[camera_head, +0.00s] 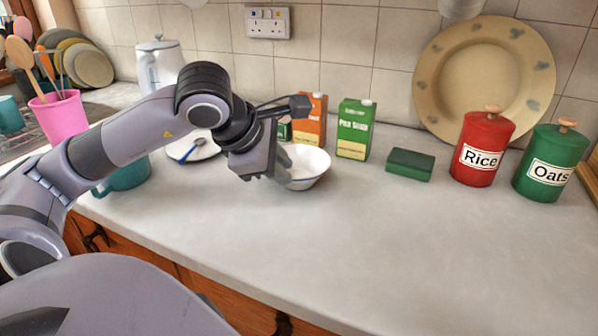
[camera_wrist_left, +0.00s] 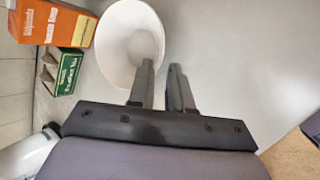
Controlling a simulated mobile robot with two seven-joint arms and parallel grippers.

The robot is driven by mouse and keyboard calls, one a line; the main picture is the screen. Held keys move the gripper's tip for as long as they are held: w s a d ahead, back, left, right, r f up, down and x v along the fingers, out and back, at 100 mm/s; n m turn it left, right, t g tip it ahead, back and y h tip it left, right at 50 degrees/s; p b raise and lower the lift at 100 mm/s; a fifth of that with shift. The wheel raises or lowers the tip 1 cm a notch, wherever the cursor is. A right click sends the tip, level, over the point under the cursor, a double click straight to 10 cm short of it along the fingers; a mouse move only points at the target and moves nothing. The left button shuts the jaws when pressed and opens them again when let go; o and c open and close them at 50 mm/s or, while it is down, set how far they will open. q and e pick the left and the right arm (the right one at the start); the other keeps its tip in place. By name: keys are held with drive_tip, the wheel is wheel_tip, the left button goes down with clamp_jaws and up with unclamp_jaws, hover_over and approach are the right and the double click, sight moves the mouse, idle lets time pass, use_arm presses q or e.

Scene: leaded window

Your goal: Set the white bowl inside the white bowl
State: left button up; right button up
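A white bowl (camera_head: 311,168) stands on the grey worktop, partly hidden behind my left gripper (camera_head: 268,176) in the head view. The bowl (camera_wrist_left: 122,32) also shows in the left wrist view, just beyond the fingertips. My left gripper (camera_wrist_left: 162,66) is open, with a clear gap between its fingers. One finger overlaps the bowl's rim in that view and the other is outside it; I cannot tell whether they touch it. I make out only one bowl outline and cannot tell whether a second bowl is nested in it. My right gripper is not in view.
Orange (camera_head: 311,118) and green (camera_head: 354,130) soup cartons stand behind the bowl. A green block (camera_head: 410,164), red Rice tin (camera_head: 483,150) and green Oats tin (camera_head: 549,165) stand to the right. A plate (camera_head: 207,149) and teal pot (camera_head: 128,176) are left. The front worktop is clear.

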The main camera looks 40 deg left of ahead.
sight(302, 187)
use_arm(q)
drive_tip(key=x, duration=0.5)
drive_tip(key=shift+w+a+f+p, duration=0.15)
drive_tip(key=shift+w+f+p, duration=0.1)
drive_tip(key=shift+p, duration=0.1)
drive_tip(key=shift+r, duration=0.1)
clamp_jaws()
